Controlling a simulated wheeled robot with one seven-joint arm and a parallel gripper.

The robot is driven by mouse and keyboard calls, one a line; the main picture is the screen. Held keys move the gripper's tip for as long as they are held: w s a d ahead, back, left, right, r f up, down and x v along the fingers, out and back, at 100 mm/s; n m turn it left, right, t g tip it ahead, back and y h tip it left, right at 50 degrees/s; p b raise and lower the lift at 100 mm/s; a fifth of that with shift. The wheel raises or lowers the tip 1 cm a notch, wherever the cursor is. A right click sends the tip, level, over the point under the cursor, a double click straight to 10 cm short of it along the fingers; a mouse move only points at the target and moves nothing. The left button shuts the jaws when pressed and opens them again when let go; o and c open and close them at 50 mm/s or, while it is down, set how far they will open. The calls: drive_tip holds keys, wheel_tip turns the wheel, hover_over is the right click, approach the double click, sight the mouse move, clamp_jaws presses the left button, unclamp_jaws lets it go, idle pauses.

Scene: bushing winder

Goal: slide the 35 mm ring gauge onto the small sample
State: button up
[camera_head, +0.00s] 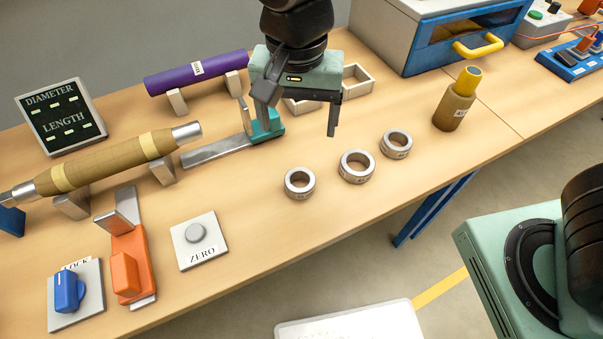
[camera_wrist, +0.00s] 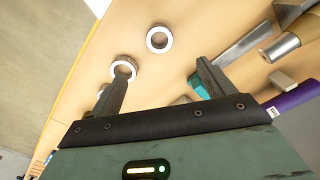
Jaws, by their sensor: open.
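Three grey metal ring gauges lie flat on the wooden table in the head view: a left ring (camera_head: 287,186), a middle ring (camera_head: 343,168) and a right ring (camera_head: 384,146). Their labels are too small to read, so I cannot tell which is 35 mm. The small sample appears to be the upright brown cylinder (camera_head: 452,112) with a yellow top, right of the rings. My gripper (camera_head: 300,108) is open and empty, above the table behind the left and middle rings. In the wrist view my gripper (camera_wrist: 163,84) has one finger partly covering a ring.
A teal-and-steel caliper (camera_head: 215,151) and a pale divided tray (camera_head: 357,82) lie under and behind my gripper. A purple roll (camera_head: 197,74) and a long brown winding (camera_head: 105,161) rest on supports at left. A blue-grey machine (camera_head: 410,35) stands behind. The table's front edge is near the rings.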

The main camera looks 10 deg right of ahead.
sight(300, 178)
wheel_tip(300, 178, down, 17)
drive_tip(key=shift+w+d+f+p, duration=0.1)
drive_tip(key=shift+d+p, duration=0.05)
drive_tip(key=shift+p, duration=0.75)
drive_tip(key=shift+c, duration=0.3)
drive_tip(key=c, duration=1.1)
